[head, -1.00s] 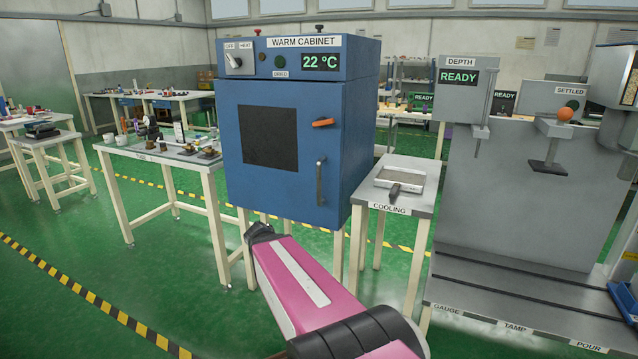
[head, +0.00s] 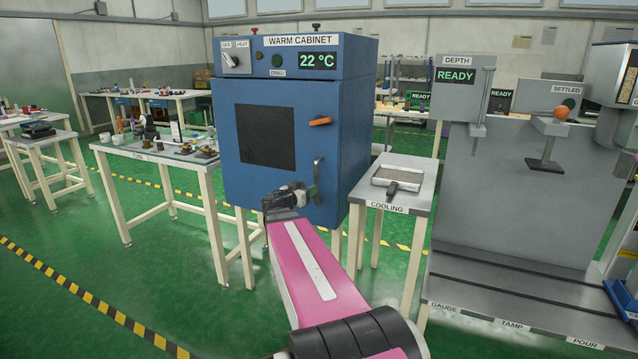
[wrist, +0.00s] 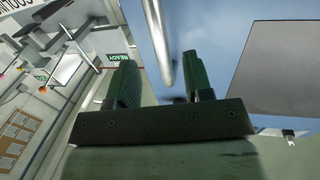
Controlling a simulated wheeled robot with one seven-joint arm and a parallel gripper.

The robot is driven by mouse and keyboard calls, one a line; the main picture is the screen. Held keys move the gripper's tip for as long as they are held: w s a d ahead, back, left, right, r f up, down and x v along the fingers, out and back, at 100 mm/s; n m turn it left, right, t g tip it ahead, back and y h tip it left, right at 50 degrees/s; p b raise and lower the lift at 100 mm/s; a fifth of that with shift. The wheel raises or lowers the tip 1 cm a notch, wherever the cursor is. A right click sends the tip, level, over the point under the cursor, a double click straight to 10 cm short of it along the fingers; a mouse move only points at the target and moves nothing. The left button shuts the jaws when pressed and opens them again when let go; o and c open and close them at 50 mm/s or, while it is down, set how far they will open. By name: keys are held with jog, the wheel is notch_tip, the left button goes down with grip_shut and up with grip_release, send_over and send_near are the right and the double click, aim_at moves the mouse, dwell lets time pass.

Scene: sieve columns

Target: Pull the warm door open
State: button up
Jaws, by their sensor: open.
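The warm cabinet is blue, and its warm door (head: 240,185) is closed, with a dark window and a vertical metal handle (head: 318,178) at its lower right. My gripper (head: 309,192) is at the door's lower right, right by the handle. In the wrist view my gripper (wrist: 160,78) is open, with one dark finger on each side. The handle (wrist: 158,42) shows as a pale bar running down into the gap between the fingers, closer to the right one. I cannot tell whether either finger touches it. The blue door (wrist: 215,40) fills the area to the right.
An orange latch (head: 320,122) sits on the door's upper right edge. The cooling table (head: 387,207) with a tray (head: 399,179) stands close on the right. A tool table (head: 120,150) stands on the left. Green floor is open in front of the cabinet.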

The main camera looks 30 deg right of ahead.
jog(key=x, duration=0.8)
grip_shut()
